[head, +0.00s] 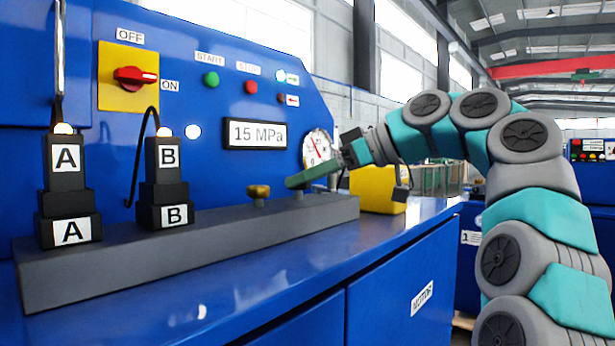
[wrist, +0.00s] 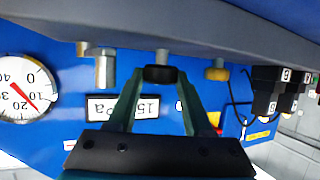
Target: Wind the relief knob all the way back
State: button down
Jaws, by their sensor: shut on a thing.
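A dark round knob (wrist: 160,74) on a short stem sits between my fingertips in the wrist view; no label on it is visible. My gripper (head: 300,180) is shut on it above the grey block, and its fingers hide most of the knob in the head view. A brass knob (head: 258,192) stands beside it on the block, untouched; it also shows in the wrist view (wrist: 216,72). The display (head: 256,134) reads 15 MPa. The round gauge (head: 316,148) has a red needle, and in the wrist view (wrist: 28,88) it points between 10 and 20.
The grey block (head: 190,245) runs along the blue bench. Couplings marked A (head: 67,185) and B (head: 166,185) stand at its left. A red switch (head: 135,77) and start button (head: 211,81) are on the panel. A yellow box (head: 378,188) sits right behind my gripper.

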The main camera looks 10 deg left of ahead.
jog(key=shift+c, duration=1.5)
grip_release()
